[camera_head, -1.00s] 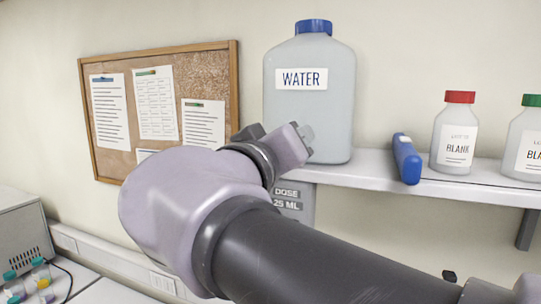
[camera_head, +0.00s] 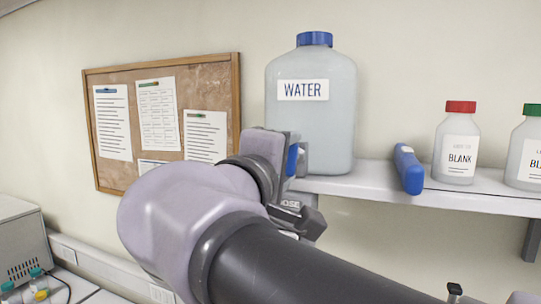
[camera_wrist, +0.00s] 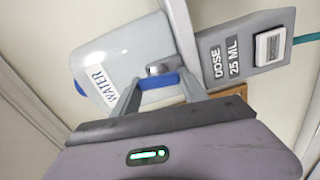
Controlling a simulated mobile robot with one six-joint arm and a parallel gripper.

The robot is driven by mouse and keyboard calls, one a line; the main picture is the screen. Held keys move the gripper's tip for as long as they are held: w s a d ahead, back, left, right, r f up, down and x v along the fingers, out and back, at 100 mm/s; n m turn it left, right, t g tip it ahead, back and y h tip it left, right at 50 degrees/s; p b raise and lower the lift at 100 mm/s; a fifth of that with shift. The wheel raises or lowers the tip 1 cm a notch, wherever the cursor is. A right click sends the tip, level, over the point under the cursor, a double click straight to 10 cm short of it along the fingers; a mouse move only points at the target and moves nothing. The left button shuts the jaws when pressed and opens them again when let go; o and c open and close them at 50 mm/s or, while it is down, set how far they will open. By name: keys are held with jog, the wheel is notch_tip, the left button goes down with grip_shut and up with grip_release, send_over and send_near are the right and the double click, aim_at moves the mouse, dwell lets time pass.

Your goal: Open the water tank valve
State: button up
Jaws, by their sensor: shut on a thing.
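The water tank (camera_head: 318,120) is a translucent white jug with a blue cap and a WATER label, standing on the shelf. It also shows tilted in the wrist view (camera_wrist: 105,62). Its valve has a metal body and a blue handle (camera_wrist: 155,84), seen in the wrist view near the tank's base. My gripper (camera_wrist: 163,79) has a finger on each side of the blue handle and is shut on it. In the head view a bit of blue (camera_head: 292,159) shows by my gripper at the tank's lower left. My wrist hides much of the valve there.
A grey panel reading DOSE 25 ML (camera_wrist: 235,55) sits below the shelf (camera_head: 440,194), close to the valve. On the shelf are a blue object (camera_head: 408,169), a red-capped bottle (camera_head: 457,147) and a green-capped bottle (camera_head: 527,152). A corkboard (camera_head: 160,120) hangs left.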

jog(key=shift+n, duration=0.8)
jog(key=o, duration=1.4)
jog(key=shift+f, duration=0.1)
jog(key=shift+f, duration=0.1)
